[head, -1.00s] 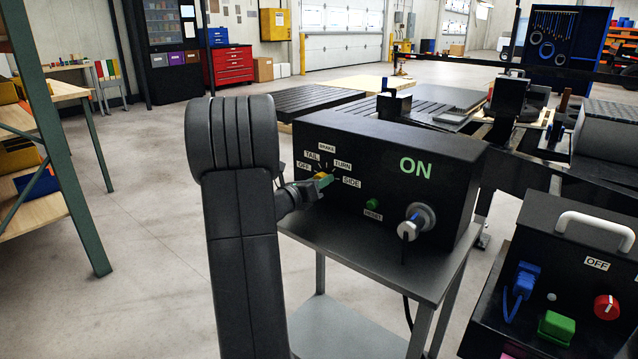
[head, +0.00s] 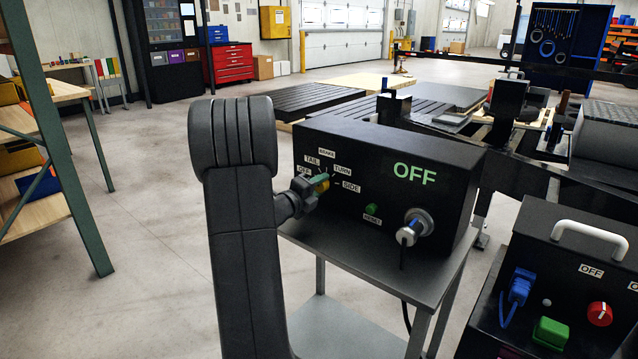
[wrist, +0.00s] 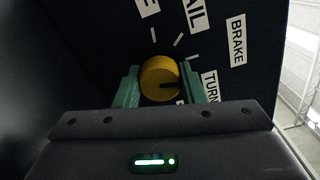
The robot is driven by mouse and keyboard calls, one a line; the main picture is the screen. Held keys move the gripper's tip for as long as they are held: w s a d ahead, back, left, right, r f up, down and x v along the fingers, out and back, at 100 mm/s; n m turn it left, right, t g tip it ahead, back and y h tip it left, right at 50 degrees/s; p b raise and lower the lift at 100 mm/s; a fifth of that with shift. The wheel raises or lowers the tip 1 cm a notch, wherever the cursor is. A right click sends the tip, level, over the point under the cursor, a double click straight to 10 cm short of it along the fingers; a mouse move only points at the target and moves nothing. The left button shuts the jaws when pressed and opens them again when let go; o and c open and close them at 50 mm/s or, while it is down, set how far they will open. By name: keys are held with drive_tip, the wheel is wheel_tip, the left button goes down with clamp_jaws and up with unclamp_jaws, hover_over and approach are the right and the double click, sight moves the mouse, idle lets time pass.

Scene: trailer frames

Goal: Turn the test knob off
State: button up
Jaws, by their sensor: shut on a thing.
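The test knob (wrist: 160,78) is a round yellow knob with a dark pointer mark, on the front of a black test box (head: 450,205). Labels OFF, TAIL, BRAKE, TURN and SIDE ring it. My gripper (head: 320,186) is at the knob. In the wrist view its green fingers (wrist: 160,88) stand on both sides of the knob, shut on it. In the head view the fingers hide most of the knob, so its exact pointing is hard to read. The box's display (head: 415,174) reads OFF in green.
A green reset button (head: 371,210) and a silver connector (head: 414,228) sit right of the knob. The box stands on a grey cart (head: 440,272). A second black box (head: 570,250) with a red knob (head: 599,313) is at lower right. Floor at left is clear.

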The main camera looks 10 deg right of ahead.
drive_tip(key=n+p, duration=0.3)
drive_tip(key=n, duration=0.3)
drive_tip(key=shift+r, duration=0.1)
drive_tip(key=n+p, duration=0.3)
drive_tip(key=n, duration=0.1)
drive_tip(key=shift+n, duration=0.3)
drive_tip(key=shift+n+p, duration=0.6)
drive_tip(key=shift+n, duration=0.5)
drive_tip(key=shift+f, duration=0.2)
drive_tip(key=o, duration=1)
drive_tip(key=shift+a, duration=0.1)
drive_tip(key=v, duration=1.3)
drive_tip(key=shift+s+a, duration=0.25)
drive_tip(key=shift+s, duration=0.05)
